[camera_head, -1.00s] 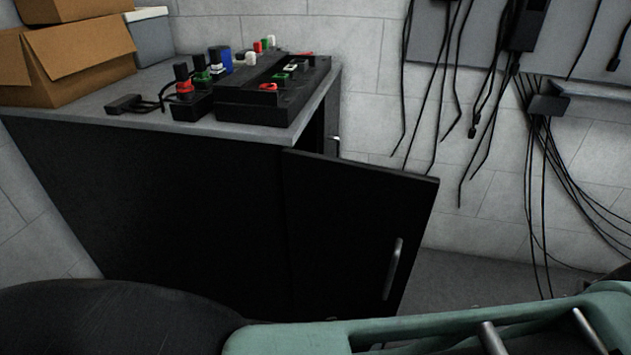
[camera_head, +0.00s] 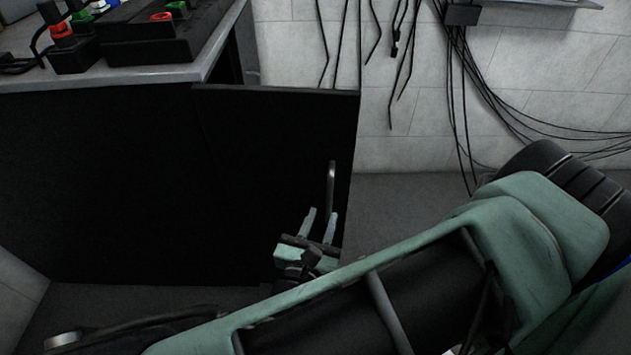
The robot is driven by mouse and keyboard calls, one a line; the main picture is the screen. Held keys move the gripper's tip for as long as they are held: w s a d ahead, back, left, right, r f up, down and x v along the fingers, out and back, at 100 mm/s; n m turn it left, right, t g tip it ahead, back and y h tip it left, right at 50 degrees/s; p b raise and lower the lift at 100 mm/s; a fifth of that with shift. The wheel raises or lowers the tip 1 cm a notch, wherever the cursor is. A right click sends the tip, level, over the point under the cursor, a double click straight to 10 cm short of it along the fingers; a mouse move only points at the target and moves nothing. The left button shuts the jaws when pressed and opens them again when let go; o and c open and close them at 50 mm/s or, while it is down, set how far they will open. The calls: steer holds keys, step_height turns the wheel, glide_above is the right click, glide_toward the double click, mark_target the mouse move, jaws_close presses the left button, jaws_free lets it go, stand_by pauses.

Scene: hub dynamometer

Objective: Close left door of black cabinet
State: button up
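The black cabinet (camera_head: 100,190) stands at the left with its dark side panel facing me. Its door (camera_head: 265,145) stands open, sticking out to the right of the cabinet's near corner. A vertical metal bar handle (camera_head: 331,185) is on the door near its free edge. My gripper (camera_head: 322,214) is low in front of the door, just below the handle. Its two pale fingers point upward with a gap between them, and nothing shows between them. Whether a finger touches the door or handle I cannot tell. The door's lower part is hidden behind my gripper and arm.
The grey cabinet top (camera_head: 130,76) carries a black device (camera_head: 165,40) with coloured connectors. Black cables (camera_head: 465,100) hang on the white block wall behind. The grey floor (camera_head: 410,200) right of the door looks clear. My green arm fills the lower right.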

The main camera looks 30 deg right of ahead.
mark_target(329, 200)
steer(key=b+x, duration=0.1)
steer(key=x, duration=0.5)
steer(key=shift+w+d, duration=0.25)
steer(key=shift+d, duration=0.05)
jaws_close()
